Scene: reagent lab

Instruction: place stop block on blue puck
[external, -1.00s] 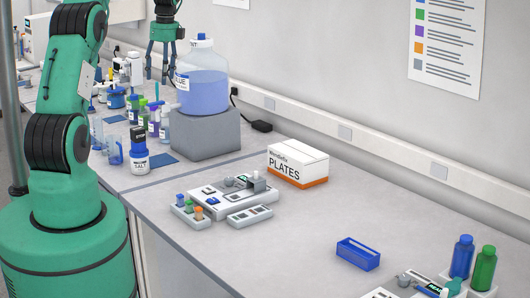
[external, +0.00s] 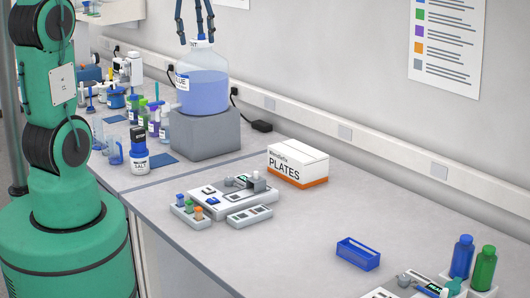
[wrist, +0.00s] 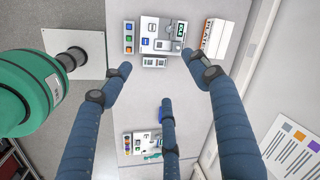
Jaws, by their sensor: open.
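A dark block (external: 138,133) with small white lettering, perhaps the stop block, shows just above the SALT jar in the external view; I cannot tell whether it rests on the jar or stands behind it. A small blue piece (external: 180,198), perhaps the blue puck, sits in a pale rack with a green and an orange piece; it also shows in the wrist view (wrist: 129,27). My gripper (external: 195,38) is open, its fingers hanging at the blue-liquid bottle's top in the picture. In the wrist view its spread fingers (wrist: 163,76) hold nothing.
A grey-white device (external: 235,205) stands beside the rack (external: 186,220), with the PLATES box (external: 298,168) behind it. The large bottle (external: 203,92) stands on a grey block (external: 205,138). A blue tray (external: 357,254) lies at right.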

